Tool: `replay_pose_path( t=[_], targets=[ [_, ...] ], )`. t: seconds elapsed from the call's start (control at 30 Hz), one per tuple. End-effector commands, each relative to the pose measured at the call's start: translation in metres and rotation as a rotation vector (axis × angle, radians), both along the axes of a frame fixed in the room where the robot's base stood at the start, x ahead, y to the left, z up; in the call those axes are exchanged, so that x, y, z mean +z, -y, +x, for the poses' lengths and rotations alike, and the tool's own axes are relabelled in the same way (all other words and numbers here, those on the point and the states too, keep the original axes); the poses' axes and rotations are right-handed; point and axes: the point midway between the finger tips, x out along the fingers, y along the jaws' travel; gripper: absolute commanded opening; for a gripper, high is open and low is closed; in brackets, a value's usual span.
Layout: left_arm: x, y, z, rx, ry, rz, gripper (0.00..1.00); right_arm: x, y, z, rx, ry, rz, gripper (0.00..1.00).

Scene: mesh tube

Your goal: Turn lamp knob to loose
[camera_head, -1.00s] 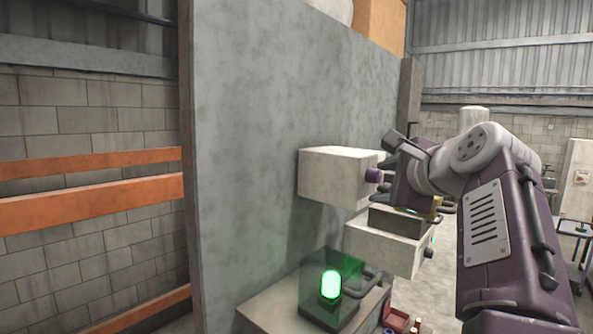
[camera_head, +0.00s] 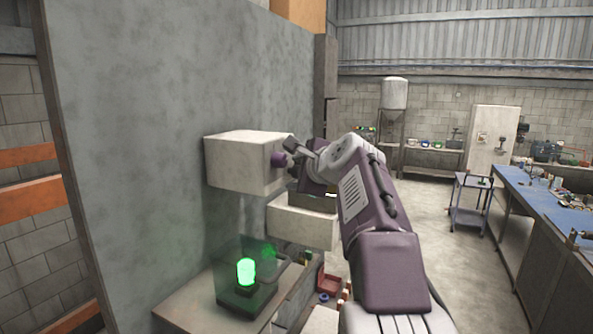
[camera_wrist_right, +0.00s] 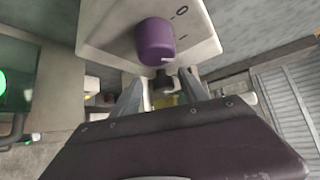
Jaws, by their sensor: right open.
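A purple knob (camera_head: 278,160) sticks out of the right-hand face of a white box (camera_head: 235,163) on the grey wall panel. In the right wrist view the knob (camera_wrist_right: 156,41) shows large, with dark marks like a 0 and a dash beside it on the box face. My right gripper (camera_head: 303,157) is just right of the knob. In the wrist view its jaws (camera_wrist_right: 163,88) are spread, with the knob beyond them and apparently not between them. A green lamp (camera_head: 246,271) glows in a clear case below. My left gripper is not in view.
A second white box (camera_head: 300,222) sits under my right gripper. The lamp case stands on a ledge (camera_head: 185,308). A red bin (camera_head: 330,285) is low behind it. A blue-topped workbench (camera_head: 560,215) and a trolley (camera_head: 468,205) stand right, with open floor between.

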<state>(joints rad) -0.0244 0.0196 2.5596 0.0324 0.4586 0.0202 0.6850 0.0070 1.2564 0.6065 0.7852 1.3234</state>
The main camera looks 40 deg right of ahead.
Motion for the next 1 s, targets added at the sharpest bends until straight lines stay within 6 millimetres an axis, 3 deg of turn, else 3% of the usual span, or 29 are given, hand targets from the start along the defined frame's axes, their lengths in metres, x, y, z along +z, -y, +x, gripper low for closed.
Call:
replay_pose_path(
  t=[0.03,0.2,1.0],
  targets=[
    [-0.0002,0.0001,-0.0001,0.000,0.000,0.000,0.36,0.0002,0.0001,-0.0003,0.000,0.001,0.000,0.43],
    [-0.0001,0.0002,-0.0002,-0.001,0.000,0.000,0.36,0.0009,0.0002,-0.0006,-0.002,0.002,-0.002,0.00],
    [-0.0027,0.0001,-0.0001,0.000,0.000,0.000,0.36,0.0058,-0.0022,-0.0010,0.002,0.017,-0.013,0.00]
  ],
)
